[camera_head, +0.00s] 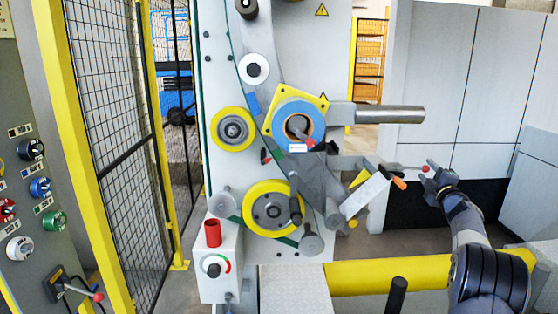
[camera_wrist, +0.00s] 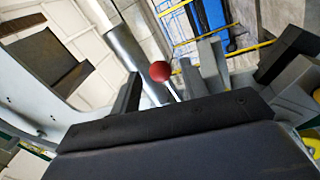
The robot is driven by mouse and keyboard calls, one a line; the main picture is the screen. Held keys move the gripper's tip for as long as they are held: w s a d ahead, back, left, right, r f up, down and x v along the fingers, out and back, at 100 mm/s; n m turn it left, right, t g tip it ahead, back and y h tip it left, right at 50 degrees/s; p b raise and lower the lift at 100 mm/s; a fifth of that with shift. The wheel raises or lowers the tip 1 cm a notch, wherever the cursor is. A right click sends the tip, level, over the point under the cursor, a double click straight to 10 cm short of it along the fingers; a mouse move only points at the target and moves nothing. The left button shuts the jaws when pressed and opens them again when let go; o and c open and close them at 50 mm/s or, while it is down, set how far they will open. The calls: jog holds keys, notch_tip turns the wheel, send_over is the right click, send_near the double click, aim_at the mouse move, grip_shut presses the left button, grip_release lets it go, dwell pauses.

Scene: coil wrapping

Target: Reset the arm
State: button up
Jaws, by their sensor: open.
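My gripper (camera_head: 434,173) is at the right in the head view, in front of the grey wall panels. It is open. A thin lever with a red ball end (camera_head: 425,168) reaches from the machine's arm assembly to the gripper's tips. In the wrist view the red ball (camera_wrist: 160,71) stands just beyond the gripper's dark body, near the left finger (camera_wrist: 131,93). I cannot tell whether the gripper touches the ball. The machine's pale angled arm block (camera_head: 364,195) has an orange handle (camera_head: 399,183) at its upper end.
The wrapping machine panel (camera_head: 225,90) carries yellow rollers (camera_head: 233,129) and a blue ring (camera_head: 299,108). A metal bar (camera_head: 390,114) sticks out right, above the gripper. A yellow beam (camera_head: 380,278) runs below. A control panel (camera_head: 30,120) and mesh fence (camera_head: 107,90) stand left.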

jog(key=s+f+b, duration=0.2)
jog(key=s+b, duration=0.1)
jog(key=s, duration=0.6)
jog(key=w+p, duration=0.1)
jog(key=w, duration=0.2)
jog(key=w+r+p, duration=0.1)
jog(key=w+p, duration=0.1)
jog(key=w, duration=0.2)
jog(key=w+r+p, duration=0.1)
jog(key=w+p, duration=0.1)
jog(key=w, duration=0.2)
jog(key=shift+a+r, duration=0.1)
jog(key=shift+r, duration=0.15)
jog(key=shift+f+m+b, duration=0.45)
jog(key=shift+f+m, duration=0.15)
jog(key=shift+f+m+h, duration=0.2)
jog(key=shift+m+h, duration=0.2)
jog(key=shift+m, duration=0.3)
jog(key=shift+f, duration=0.1)
